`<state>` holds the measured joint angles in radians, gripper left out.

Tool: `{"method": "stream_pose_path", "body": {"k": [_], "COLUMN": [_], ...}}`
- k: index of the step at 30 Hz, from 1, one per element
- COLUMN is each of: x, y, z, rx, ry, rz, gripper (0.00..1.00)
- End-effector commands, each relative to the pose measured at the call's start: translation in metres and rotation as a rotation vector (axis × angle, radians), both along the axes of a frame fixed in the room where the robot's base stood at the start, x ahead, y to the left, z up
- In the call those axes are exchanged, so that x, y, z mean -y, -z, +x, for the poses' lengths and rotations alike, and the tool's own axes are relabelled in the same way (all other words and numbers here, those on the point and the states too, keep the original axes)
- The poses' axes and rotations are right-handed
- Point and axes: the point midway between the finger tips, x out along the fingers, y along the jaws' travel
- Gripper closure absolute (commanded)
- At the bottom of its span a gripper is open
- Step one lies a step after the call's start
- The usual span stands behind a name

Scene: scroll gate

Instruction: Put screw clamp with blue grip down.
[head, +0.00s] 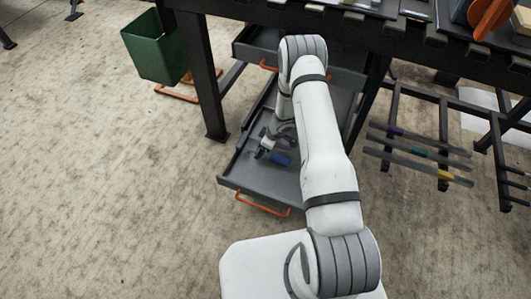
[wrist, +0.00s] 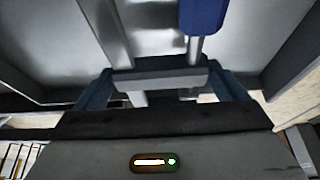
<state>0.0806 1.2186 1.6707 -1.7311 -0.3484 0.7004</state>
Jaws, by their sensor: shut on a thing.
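The screw clamp has a blue grip (head: 281,159), grey metal bars and a dark jaw. In the wrist view its blue grip (wrist: 203,14) is at the top edge, and its dark jaw piece (wrist: 160,75) lies between my fingers. My gripper (head: 264,147) is shut on the clamp, low in the open grey drawer (head: 240,172). Whether the clamp touches the drawer floor, I cannot tell. My arm hides part of the drawer and probably part of the clamp.
The drawer has an orange handle (head: 262,204) at its front and sits under a dark workbench (head: 208,100). A green bin (head: 152,48) hangs at the left. The drawer floor around my gripper looks clear.

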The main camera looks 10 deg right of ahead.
Motion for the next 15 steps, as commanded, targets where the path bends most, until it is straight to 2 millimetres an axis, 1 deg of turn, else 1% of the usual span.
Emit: {"method": "stream_pose_path", "body": {"k": [5, 10, 12, 15], "x": [0.003, 0.005, 0.005, 0.005], "y": [0.015, 0.039, 0.041, 0.040], "z": [0.001, 0.001, 0.002, 0.002], "rx": [0.002, 0.002, 0.003, 0.003], "ry": [0.007, 0.009, 0.010, 0.010], "rz": [0.001, 0.000, 0.000, 0.000], "gripper": [0.57, 0.57, 0.57, 0.57]}}
